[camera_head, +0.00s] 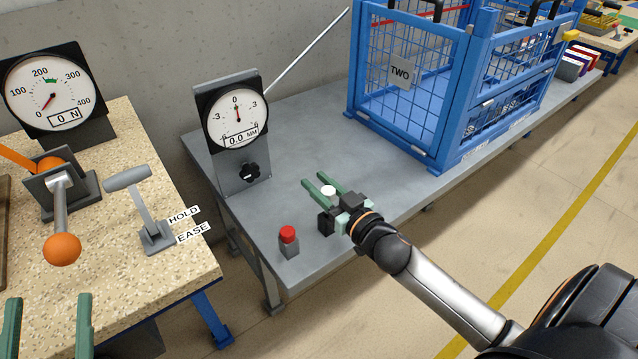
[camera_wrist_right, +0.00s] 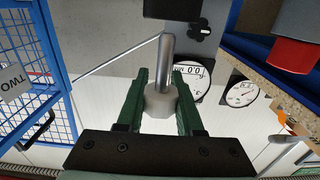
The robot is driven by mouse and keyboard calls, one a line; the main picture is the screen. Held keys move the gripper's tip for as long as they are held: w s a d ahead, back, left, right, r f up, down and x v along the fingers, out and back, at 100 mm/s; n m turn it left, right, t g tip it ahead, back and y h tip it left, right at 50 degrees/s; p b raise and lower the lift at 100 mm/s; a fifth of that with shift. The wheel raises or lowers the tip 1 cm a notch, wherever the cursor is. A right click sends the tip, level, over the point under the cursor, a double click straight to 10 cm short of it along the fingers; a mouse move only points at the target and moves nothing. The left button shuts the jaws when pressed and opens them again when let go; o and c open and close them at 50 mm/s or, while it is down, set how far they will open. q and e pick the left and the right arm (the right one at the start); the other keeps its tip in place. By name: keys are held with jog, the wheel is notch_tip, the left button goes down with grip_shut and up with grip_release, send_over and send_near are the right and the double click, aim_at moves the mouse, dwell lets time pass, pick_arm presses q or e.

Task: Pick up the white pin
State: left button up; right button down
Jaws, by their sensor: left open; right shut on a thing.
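The white pin (camera_head: 328,191) shows as a small pale top between the green fingers of my right gripper (camera_head: 314,180), over the grey table in front of the dial gauge. In the right wrist view the pin (camera_wrist_right: 160,102) has a white faceted head and a grey metal shaft (camera_wrist_right: 166,60). The fingers of my right gripper (camera_wrist_right: 160,75) lie on both sides of the head, shut on it. I cannot tell whether the pin touches the table. My left gripper (camera_head: 46,315) is open and empty at the bottom left, in front of the speckled bench.
The dial gauge (camera_head: 236,115) reads 0.0 mm. A red button (camera_head: 288,236) sits near the table's front edge. A blue mesh cage (camera_head: 450,110) marked TWO stands behind on the right. A HOLD/EASE lever (camera_head: 143,200) and a force gauge (camera_head: 50,88) stand on the left bench.

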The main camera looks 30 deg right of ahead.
aim_at(71, 332)
pick_arm(q)
jog(key=shift+w+a+f+n+g+y, duration=0.1)
jog(key=shift+w+f+n+g+y, duration=0.2)
jog(key=shift+f, duration=0.45)
jog(key=shift+w+f+n+g+y, duration=0.2)
jog(key=shift+w+f+g+y, duration=0.15)
jog(key=shift+f, duration=0.4)
jog(key=shift+w+a+f+n+g+y+p, duration=0.1)
jog(key=shift+f+n+g+y+p, duration=0.15)
jog(key=shift+f, duration=0.45)
jog(key=shift+w+f+n+g+y+p, duration=0.1)
jog(key=shift+f+g+p, duration=0.15)
jog(key=shift+f, duration=0.45)
jog(key=shift+r, duration=0.2)
notch_tip(71, 332, up, 5)
jog(key=p, duration=0.4)
jog(key=shift+f+p, duration=0.15)
jog(key=shift+p, duration=0.15)
jog(key=shift+f, duration=0.1)
